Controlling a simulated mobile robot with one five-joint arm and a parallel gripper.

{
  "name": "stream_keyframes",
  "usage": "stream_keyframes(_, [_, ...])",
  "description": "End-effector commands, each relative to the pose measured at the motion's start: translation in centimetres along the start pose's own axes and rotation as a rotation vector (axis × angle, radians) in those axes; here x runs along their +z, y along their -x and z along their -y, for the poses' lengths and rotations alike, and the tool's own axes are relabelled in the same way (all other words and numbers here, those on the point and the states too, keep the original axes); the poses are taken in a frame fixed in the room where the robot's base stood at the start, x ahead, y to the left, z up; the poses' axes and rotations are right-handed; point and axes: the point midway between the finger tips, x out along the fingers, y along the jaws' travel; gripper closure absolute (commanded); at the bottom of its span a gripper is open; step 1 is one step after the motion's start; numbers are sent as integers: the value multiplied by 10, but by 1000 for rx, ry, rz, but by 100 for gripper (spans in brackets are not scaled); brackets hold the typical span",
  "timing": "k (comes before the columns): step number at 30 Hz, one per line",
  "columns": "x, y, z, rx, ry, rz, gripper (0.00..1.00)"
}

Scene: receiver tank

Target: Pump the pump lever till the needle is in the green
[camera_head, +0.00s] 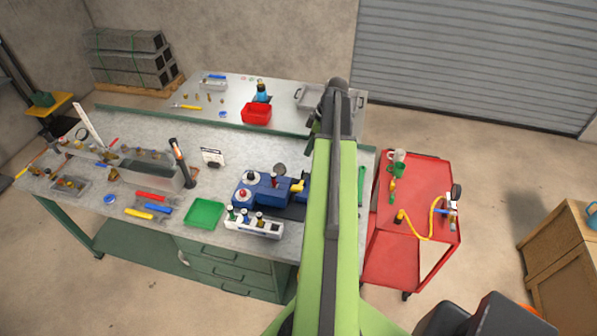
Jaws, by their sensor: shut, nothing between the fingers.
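A blue unit (262,191) with red and white knobs on top stands on the near workbench, just left of my arm. A yellow handle (297,186) sticks out at its right end; it may be the pump lever, but I cannot tell for sure. A small round grey disc (279,169) stands behind the unit and may be the gauge. No needle or green zone can be read. My green arm reaches up over the bench and covers the unit's right side. My gripper cannot be made out; the arm hides it.
A white block with bottles (254,226) and a green tray (204,214) stand in front of the unit. A black and orange upright tool (181,163) stands by a grey trough (150,176). A red cart (414,211) stands right of the bench, with open floor beyond.

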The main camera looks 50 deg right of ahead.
Motion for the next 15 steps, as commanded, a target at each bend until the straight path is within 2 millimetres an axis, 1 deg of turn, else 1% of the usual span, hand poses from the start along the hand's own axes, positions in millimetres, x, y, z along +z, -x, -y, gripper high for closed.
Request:
stream_keyframes(10, [0,-2,1,1,0,0,100])
stream_keyframes(13, [1,-7,1,1,0,0,100])
stream_keyframes(15, [2,-14,0,1,0,0,100])
